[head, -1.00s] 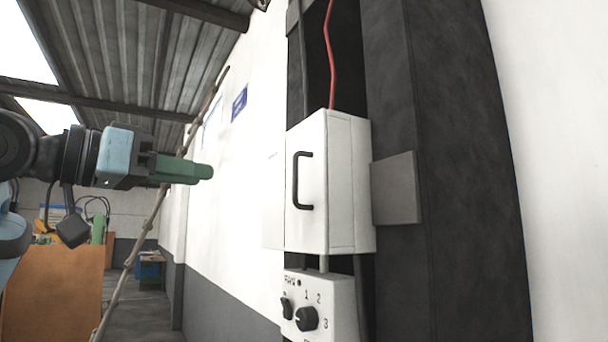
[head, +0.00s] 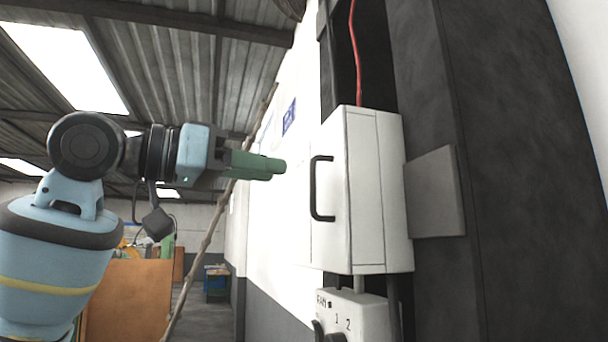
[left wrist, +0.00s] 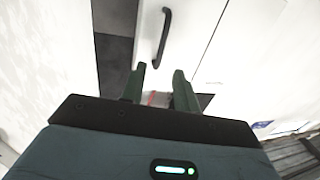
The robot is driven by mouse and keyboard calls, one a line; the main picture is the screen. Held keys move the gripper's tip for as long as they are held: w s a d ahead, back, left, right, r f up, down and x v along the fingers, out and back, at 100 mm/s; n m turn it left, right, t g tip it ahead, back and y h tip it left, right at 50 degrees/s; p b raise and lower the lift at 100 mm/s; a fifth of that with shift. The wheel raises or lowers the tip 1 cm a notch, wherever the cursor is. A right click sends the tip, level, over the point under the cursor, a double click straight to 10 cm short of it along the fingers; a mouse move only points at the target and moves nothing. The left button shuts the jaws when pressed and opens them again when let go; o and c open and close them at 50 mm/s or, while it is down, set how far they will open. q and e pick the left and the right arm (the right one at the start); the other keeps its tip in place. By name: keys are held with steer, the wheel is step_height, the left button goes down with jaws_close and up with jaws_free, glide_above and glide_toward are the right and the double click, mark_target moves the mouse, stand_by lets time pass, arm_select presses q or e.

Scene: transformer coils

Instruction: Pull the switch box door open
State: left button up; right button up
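The white switch box (head: 382,200) hangs on a dark grey pillar in the head view, its door shut. The black bar handle (head: 318,188) stands upright on the door's face. My left gripper (head: 284,167), with green fingers, is to the left of the handle and does not touch it. In the left wrist view the gripper (left wrist: 158,80) has its fingers apart with nothing held between them. The handle (left wrist: 162,38) shows just beyond the fingertips there, on the white door (left wrist: 195,40). My right gripper is in neither view.
A control panel (head: 350,312) with a knob sits just below the box. A red cable (head: 356,50) runs up from its top. A grey plate (head: 436,192) juts out at its right. A leaning pole (head: 208,235) and an orange board (head: 128,300) are farther back left.

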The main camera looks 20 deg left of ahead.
arm_select(q)
steer(key=x, duration=0.7)
steer(key=shift+f, duration=0.1)
steer(key=shift+c, duration=0.3)
jaws_close()
